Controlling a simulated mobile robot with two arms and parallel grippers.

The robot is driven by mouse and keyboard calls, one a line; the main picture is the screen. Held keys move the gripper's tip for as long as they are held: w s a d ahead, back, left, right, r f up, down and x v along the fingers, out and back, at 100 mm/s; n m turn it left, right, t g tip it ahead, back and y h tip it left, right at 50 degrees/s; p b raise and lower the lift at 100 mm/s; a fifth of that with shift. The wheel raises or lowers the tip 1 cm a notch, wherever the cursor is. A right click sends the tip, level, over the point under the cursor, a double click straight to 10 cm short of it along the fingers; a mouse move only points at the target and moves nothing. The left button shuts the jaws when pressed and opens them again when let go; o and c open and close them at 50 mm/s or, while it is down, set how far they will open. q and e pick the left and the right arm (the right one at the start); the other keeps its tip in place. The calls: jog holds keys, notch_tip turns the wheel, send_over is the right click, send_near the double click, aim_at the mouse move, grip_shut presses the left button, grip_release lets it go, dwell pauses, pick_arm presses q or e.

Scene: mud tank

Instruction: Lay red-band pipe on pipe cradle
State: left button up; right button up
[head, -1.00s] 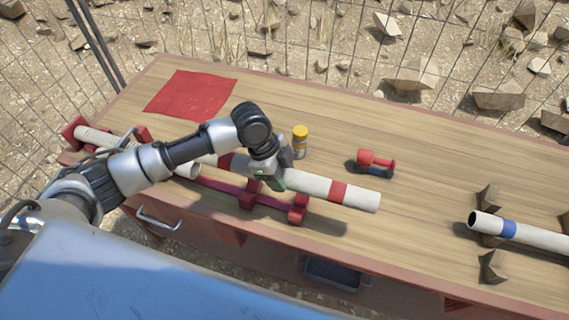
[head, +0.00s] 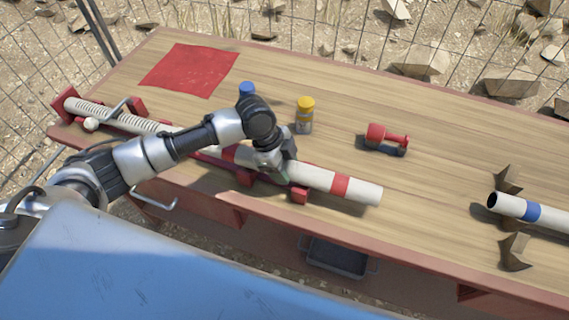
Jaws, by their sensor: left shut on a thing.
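The red-band pipe (head: 316,178) is white with red bands. My left gripper (head: 274,168) is shut around it near its middle. The red pipe cradle (head: 300,194) runs along the front of the bench, and its supports show just under the pipe. The pipe lies along the cradle, its right end reaching past the last support. I cannot tell whether it rests fully on the supports. A ribbed pale pipe (head: 130,117) lies in line at the cradle's left end; my arm hides where the two come close. My right gripper is out of view.
A red cloth (head: 189,70) lies at the back left. A yellow-capped bottle (head: 305,117), a blue-capped one (head: 246,89) and a red tool (head: 386,138) stand behind the pipe. A blue-band pipe (head: 515,207) rests on brown supports at right. A grey tray (head: 337,257) is below.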

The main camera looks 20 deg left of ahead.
pick_arm(q)
jog(key=shift+r, duration=0.1)
dwell(0.3)
jog(key=shift+p, duration=0.35)
jog(key=shift+f, duration=0.5)
dwell(0.3)
jog(key=o, duration=1.2)
jog(key=v, duration=1)
jog(key=shift+a+r+b, duration=0.25)
jog(key=shift+r+b, duration=0.1)
jog(key=shift+b, duration=0.05)
